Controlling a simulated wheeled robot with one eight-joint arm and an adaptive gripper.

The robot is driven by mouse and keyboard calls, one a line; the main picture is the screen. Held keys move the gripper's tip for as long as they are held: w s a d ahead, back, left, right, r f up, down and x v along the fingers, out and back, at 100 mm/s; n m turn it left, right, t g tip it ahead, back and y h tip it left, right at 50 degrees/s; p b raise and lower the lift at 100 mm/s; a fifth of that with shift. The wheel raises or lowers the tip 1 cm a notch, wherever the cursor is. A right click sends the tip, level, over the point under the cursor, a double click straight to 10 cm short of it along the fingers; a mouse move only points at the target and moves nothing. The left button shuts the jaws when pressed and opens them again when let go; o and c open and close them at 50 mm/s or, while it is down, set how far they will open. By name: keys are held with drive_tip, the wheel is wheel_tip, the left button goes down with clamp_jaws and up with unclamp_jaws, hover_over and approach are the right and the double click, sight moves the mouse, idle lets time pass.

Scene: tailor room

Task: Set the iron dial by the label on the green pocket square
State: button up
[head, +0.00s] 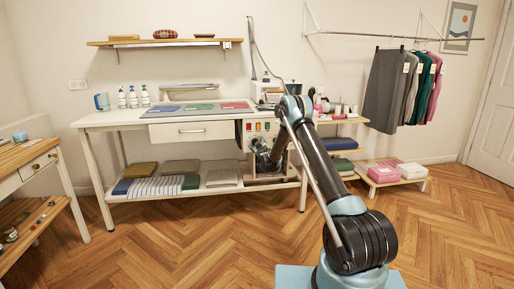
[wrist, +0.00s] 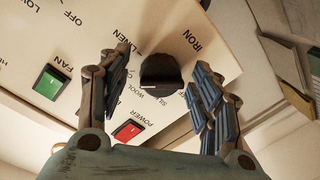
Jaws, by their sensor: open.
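The black iron dial (wrist: 160,77) sits on the cream control panel (wrist: 110,18) in the wrist view. The words LINEN, WOOL and a partly covered SIL... stand around it, with IRON to its upper right. I cannot tell which word it points to. My gripper (wrist: 162,62) is open, with one finger on each side of the dial; I cannot tell whether either touches it. In the head view my gripper (head: 258,147) is at the panel under the table. A green pocket square (head: 200,106) lies flat on the worktable; its label is too small to read.
On the panel are a green FAN switch (wrist: 49,83) and a red POWER switch (wrist: 128,130), the latter close to my fingers. A blue cloth (head: 164,108) and a red cloth (head: 235,105) flank the green one. Folded fabrics (head: 165,184) fill the lower shelf.

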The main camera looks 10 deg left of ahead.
drive_tip(key=v, duration=1.1)
drive_tip(key=shift+s+d, duration=0.35)
drive_tip(key=s+d+r+m+g+h, duration=0.2)
drive_tip(key=s+d+r, duration=0.1)
drive_tip(key=d+r, duration=0.4)
drive_tip(key=s+d+r+m+g+h, duration=0.1)
drive_tip(key=s+d+r+g, duration=0.1)
drive_tip(key=s+d+r, duration=0.45)
drive_tip(key=s+d+r+m+g+h, duration=0.1)
drive_tip(key=s+d, duration=0.2)
drive_tip(key=s, duration=0.6)
drive_tip(key=s+d+r+m+g, duration=0.2)
drive_tip(key=s+d+r, duration=0.25)
drive_tip(key=s, duration=0.35)
drive_tip(key=s+d+f+m+g, duration=0.1)
drive_tip(key=s+d+f+g, duration=0.1)
drive_tip(key=s, duration=1.3)
drive_tip(key=s+d+f+m+g+h, duration=0.1)
drive_tip(key=s+d+f, duration=0.4)
drive_tip(key=s, duration=1)
drive_tip(key=s+d+f+m+g, duration=0.2)
drive_tip(key=s+d+f+g, duration=0.1)
drive_tip(key=s, duration=1.2)
drive_tip(key=shift+s+d+f+g+h, duration=0.15)
drive_tip(key=shift+d+f+g+h, duration=0.15)
drive_tip(key=shift+f+g, duration=0.3)
